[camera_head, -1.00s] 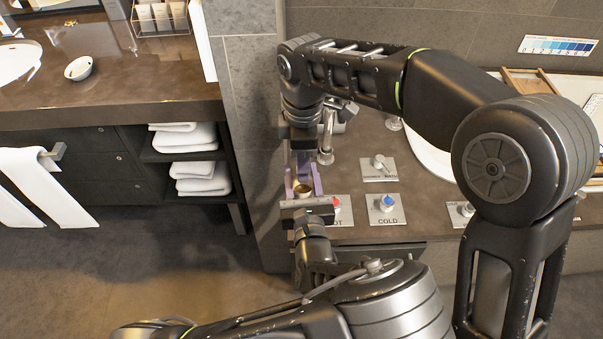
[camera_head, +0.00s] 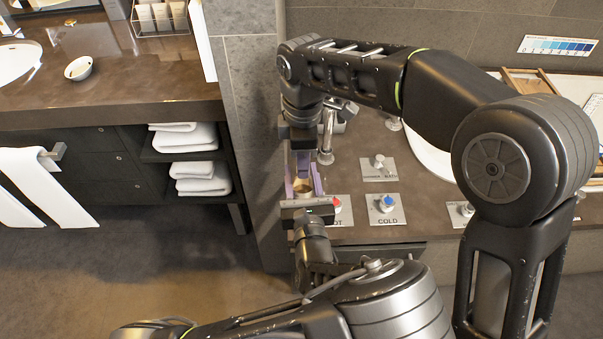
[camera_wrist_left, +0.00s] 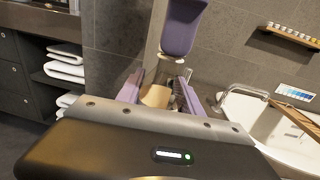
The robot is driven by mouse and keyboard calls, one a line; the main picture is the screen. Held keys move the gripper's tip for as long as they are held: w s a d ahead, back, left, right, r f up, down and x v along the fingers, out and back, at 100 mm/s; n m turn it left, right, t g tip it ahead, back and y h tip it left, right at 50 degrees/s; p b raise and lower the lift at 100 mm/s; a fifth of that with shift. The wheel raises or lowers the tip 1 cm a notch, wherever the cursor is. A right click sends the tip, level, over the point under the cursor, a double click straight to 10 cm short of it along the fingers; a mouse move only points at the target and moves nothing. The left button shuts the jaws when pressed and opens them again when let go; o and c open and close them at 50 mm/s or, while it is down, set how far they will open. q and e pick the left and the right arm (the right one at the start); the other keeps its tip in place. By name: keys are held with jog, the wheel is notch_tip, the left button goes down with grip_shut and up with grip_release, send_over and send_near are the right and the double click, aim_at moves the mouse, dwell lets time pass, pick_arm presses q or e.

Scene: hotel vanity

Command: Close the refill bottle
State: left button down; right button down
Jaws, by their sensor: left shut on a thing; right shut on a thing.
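The refill bottle (camera_head: 303,188) shows as a small tan and gold shape at the left end of the right-hand counter. My left gripper (camera_head: 304,182) is shut on it, its purple fingers on either side. In the left wrist view the bottle (camera_wrist_left: 156,95) stands between these fingers, with a clear glassy part above its tan part. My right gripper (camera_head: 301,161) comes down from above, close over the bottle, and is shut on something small. One of its purple fingers (camera_wrist_left: 182,28) shows above the bottle in the left wrist view. What it holds, and the bottle's mouth, are hidden.
A cold tap plate (camera_head: 387,209), a hot tap plate and another knob plate (camera_head: 379,167) lie right of the grippers. A spout (camera_head: 327,135) stands behind them and a basin (camera_head: 432,158) is further right. A stone wall edge is close on the left.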

jog(key=m, duration=0.4)
jog(key=shift+m, duration=0.4)
jog(key=m, duration=0.2)
jog(key=shift+m, duration=0.4)
jog(key=m, duration=0.7)
jog(key=c, duration=1.2)
grip_release()
jog(key=shift+c, duration=0.2)
jog(key=shift+r, duration=2.2)
jog(key=shift+c, duration=0.3)
